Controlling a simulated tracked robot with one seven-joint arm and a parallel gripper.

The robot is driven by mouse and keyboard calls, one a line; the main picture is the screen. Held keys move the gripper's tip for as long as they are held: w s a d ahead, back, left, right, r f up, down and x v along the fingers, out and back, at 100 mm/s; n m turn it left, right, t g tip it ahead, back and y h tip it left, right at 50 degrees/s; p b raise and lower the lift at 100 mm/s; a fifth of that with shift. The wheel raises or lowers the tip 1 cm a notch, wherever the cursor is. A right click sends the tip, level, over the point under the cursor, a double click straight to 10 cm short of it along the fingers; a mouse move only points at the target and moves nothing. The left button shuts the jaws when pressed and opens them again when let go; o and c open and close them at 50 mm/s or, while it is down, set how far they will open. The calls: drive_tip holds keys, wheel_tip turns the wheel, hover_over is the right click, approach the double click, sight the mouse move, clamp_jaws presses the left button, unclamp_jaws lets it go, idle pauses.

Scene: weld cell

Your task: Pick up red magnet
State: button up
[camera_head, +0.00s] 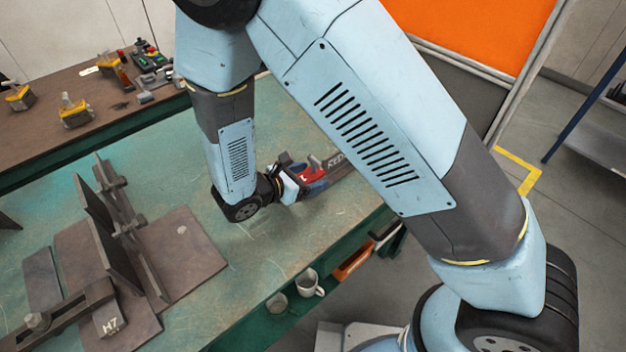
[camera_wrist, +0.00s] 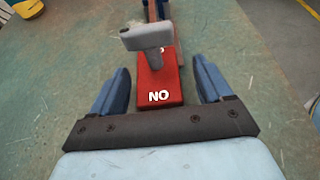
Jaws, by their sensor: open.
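The red magnet (camera_wrist: 160,85) is a red block lettered "NO" with a grey lever on top. In the wrist view it lies between the two blue fingers of my gripper (camera_wrist: 162,80), with a gap on either side. The fingers are open and do not appear to touch it. In the head view the magnet (camera_head: 309,173) shows as a red patch at the tip of my gripper (camera_head: 304,183), near the right edge of the green table (camera_head: 275,125). My arm and gripper hide part of it there.
A dark bar (camera_head: 346,163) extends beyond the magnet. Brown fixture plates (camera_head: 192,252) stand at left on the table. Two mugs (camera_head: 308,284) sit along the front edge.

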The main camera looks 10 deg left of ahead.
drive_tip(key=shift+x, duration=1.45)
clamp_jaws()
